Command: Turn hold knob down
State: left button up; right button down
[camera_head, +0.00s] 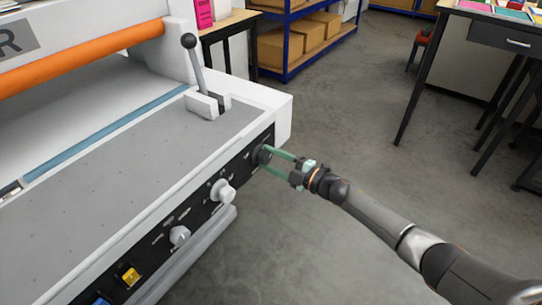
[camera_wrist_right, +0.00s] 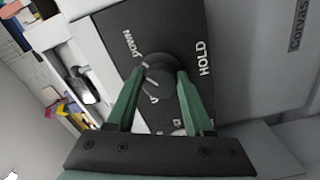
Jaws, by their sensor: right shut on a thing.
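The hold knob (camera_wrist_right: 160,72) is a dark round knob on a black panel marked HOLD and DOWN in the right wrist view. In the head view the knob (camera_head: 262,155) sits at the right end of the machine's front panel. My right gripper (camera_head: 268,153) reaches it from the right. Its green fingers, also in the wrist view (camera_wrist_right: 160,90), are on either side of the knob and shut on it. The fingers partly hide the knob's sides and some panel marks. My left gripper is not in view.
Two white knobs (camera_head: 223,191) (camera_head: 180,235) and a yellow button (camera_head: 129,275) are further left on the panel. A lever with a black ball (camera_head: 189,41) stands on the machine above. The grey floor to the right is clear near my arm.

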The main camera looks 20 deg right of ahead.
jog(key=shift+r+m, duration=0.1)
jog(key=shift+m, duration=0.4)
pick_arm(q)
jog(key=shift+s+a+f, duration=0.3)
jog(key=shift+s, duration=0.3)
pick_arm(e)
jog(key=shift+m, duration=0.3)
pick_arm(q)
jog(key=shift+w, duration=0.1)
pick_arm(e)
jog(key=shift+c, duration=1.6)
grip_release()
pick_arm(q)
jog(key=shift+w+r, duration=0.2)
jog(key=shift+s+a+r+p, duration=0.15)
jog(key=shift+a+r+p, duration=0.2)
jog(key=shift+p, duration=0.35)
pick_arm(e)
jog(key=v, duration=1.2)
jog(key=shift+s+d, duration=0.15)
jog(key=shift+d, duration=0.05)
